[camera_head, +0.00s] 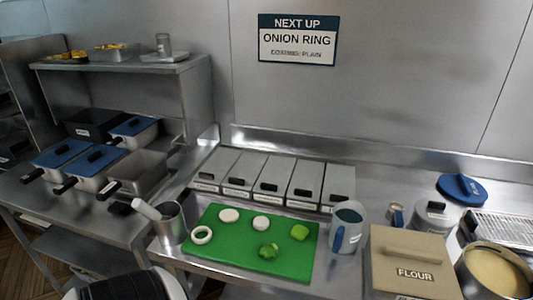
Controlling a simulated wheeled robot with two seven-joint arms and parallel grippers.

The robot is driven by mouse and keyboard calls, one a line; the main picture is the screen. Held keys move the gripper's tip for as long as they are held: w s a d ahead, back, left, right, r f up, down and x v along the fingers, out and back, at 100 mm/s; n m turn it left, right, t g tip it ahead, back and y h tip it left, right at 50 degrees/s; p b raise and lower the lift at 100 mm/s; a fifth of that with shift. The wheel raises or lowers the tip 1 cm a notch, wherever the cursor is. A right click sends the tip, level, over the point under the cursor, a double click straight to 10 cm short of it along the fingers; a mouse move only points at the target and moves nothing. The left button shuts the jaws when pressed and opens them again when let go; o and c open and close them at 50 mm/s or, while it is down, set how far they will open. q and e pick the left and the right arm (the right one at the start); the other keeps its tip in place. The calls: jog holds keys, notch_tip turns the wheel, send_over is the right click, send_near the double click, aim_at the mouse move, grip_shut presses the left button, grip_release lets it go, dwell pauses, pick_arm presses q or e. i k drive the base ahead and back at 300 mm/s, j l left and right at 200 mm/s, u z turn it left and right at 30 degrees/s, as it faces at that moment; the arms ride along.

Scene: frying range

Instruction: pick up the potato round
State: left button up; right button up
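A green cutting board (235,250) lies on the steel counter. Two pale, flat discs lie on it near its back edge, one at the left (229,215) and one near the middle (261,223). Either could be a potato round; I cannot tell which. A white ring (202,235), open in the middle, lies at the board's left edge. Two green pieces, one leafy-looking (268,251) and one rounder (300,232), lie to the right. Neither gripper shows; a black and white part, likely mine, is at the bottom left.
A steel cup (171,224) stands left of the board and a blue-handled jug (347,228) right. Lidded bins (272,179) line the back. A flour box (411,264) and batter pot (495,271) stand right. The wall sign (298,40) reads "NEXT UP ONION RING".

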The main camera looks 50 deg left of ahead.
aim_at(228, 215)
jog(key=u, duration=3.3)
jog(key=k+l, duration=0.05)
jog(key=l, duration=0.05)
